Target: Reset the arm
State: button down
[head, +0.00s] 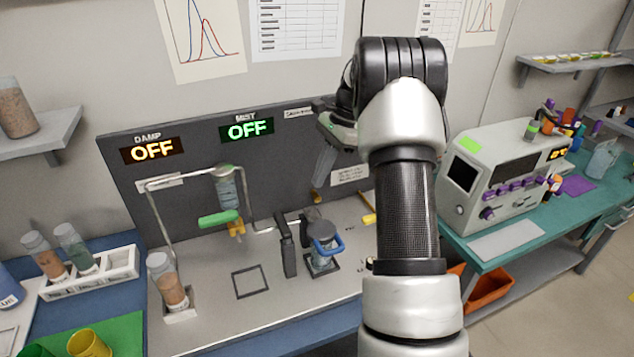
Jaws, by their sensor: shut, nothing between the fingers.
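My arm rises on the right of the head view and bends at its dark elbow joint. My gripper (317,192) hangs behind it, in front of the dark panel and pointing down. Part of my wrist is hidden behind my arm.
The panel (190,187) shows OFF under both DAMP and MIST. A wire frame with a green-handled valve (218,218), a jar with a blue handle (322,245) and a sample bottle (167,280) stand on the bench. A grey instrument (505,180) stands right.

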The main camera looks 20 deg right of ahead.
dwell(0.4)
jog(key=s+a+r+n+t+h, duration=0.1)
jog(key=s+a+r+n+h, duration=0.1)
jog(key=s+a+r+n, duration=0.4)
jog(key=s+a+r+n+t+h, duration=0.1)
jog(key=s+a+r+n+t, duration=0.2)
jog(key=s+r, duration=0.6)
jog(key=s+a+n+t, duration=0.1)
jog(key=s+n, duration=0.3)
jog(key=s, duration=0.4)
jog(key=s+a+n+h, duration=0.1)
jog(key=s+a+n, duration=0.3)
jog(key=s, duration=0.3)
jog(key=shift+s+t, duration=0.35)
jog(key=shift+t, duration=0.05)
jog(key=shift+f, duration=0.1)
